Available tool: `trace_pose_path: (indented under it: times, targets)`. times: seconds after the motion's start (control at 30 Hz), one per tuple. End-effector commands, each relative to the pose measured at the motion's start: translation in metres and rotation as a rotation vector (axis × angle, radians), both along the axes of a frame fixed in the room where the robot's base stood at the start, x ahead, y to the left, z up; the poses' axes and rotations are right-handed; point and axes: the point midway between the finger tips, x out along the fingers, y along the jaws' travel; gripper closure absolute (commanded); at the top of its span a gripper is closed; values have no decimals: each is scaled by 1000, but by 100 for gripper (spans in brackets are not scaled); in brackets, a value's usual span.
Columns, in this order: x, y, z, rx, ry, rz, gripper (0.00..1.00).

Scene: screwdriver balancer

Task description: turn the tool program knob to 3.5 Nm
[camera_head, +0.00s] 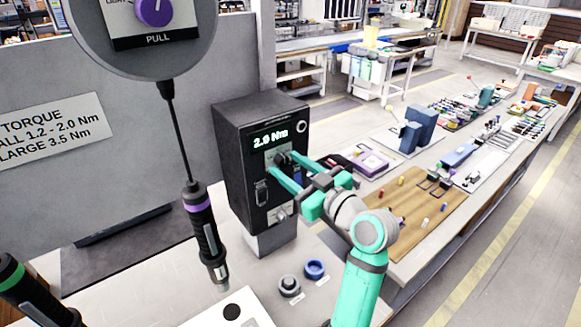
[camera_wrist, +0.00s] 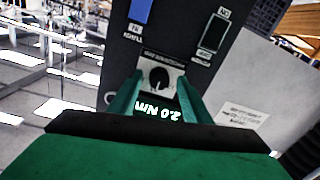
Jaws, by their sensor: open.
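The black tool controller box (camera_head: 245,150) stands upright on the bench in the head view. Its lit display (camera_head: 270,135) reads 2.0 Nm, and the display also shows in the wrist view (camera_wrist: 158,110). The dark program knob (camera_wrist: 159,77) sits on a pale plate on the box front. My gripper (camera_head: 281,164) is open, with its green fingers pointing at the knob. In the wrist view, the gripper (camera_wrist: 156,88) has one finger on each side of the knob. I cannot tell whether the fingers touch it. In the head view the fingers partly hide the knob.
A hanging screwdriver (camera_head: 203,225) with a purple band is left of the box. A sign (camera_head: 52,130) lists small 1.2 - 2.0 Nm and large 3.5 Nm. A grey round part (camera_head: 289,286) and a blue ring (camera_head: 315,269) lie on the bench in front.

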Motion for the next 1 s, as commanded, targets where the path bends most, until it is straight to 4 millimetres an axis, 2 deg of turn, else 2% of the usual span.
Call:
trace_pose_path:
  times: [0.2, 0.37, 0.4, 0.73, 1.0]
  targets:
    - [0, 0, 0, 0, 0, 0, 56]
    - [0, 0, 0, -1, 1, 0, 94]
    - [0, 0, 0, 0, 0, 0, 97]
    - [0, 0, -1, 31, 24, 0, 97]
    - [0, 0, -1, 162, 119, 0, 97]
